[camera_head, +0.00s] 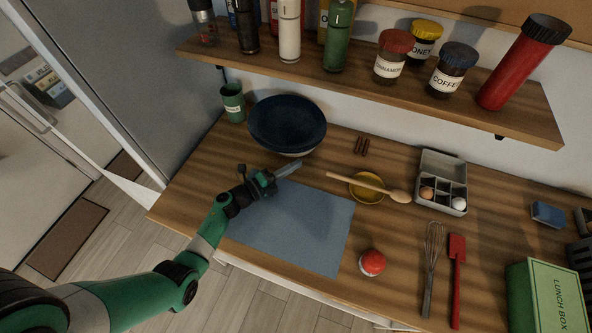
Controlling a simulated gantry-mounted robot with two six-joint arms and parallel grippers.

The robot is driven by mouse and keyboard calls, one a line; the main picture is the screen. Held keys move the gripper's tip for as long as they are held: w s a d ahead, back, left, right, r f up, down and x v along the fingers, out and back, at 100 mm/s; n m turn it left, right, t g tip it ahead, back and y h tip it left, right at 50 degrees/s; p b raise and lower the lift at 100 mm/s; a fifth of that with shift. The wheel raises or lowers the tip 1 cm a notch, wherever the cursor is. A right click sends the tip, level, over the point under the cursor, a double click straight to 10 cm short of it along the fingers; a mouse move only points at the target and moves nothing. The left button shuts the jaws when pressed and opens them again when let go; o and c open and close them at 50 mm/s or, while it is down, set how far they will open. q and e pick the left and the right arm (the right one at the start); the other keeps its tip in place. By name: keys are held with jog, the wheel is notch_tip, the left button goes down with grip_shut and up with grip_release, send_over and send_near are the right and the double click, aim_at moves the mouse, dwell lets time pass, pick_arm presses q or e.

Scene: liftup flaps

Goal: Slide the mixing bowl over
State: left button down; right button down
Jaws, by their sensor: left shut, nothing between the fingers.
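The dark blue mixing bowl (287,124) stands upright on the wooden counter near the wall, beneath the shelf. My left gripper (290,169) is shut and empty, just in front of the bowl and above the back left part of the blue-grey mat (297,224). It points to the right. I cannot tell whether its fingers touch the bowl's lower side. My right gripper is not in view.
A green cup (233,102) stands left of the bowl. A yellow dish (367,190) with a wooden spoon (372,186) across it and a red-topped shaker (372,262) are to the right. An egg box (441,182) and whisk (432,262) lie farther right. The shelf (372,83) overhangs the back.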

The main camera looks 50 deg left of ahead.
pick_arm(q)
jog(key=s, duration=0.1)
jog(key=s+d+p, duration=0.1)
jog(key=s, duration=0.2)
jog(key=shift+s+d, duration=0.1)
jog(key=shift+d, duration=0.3)
jog(key=s, duration=0.2)
jog(key=s+p, duration=0.1)
jog(key=s, duration=0.3)
jog(key=shift+s+a, duration=0.15)
jog(key=shift+a, duration=0.15)
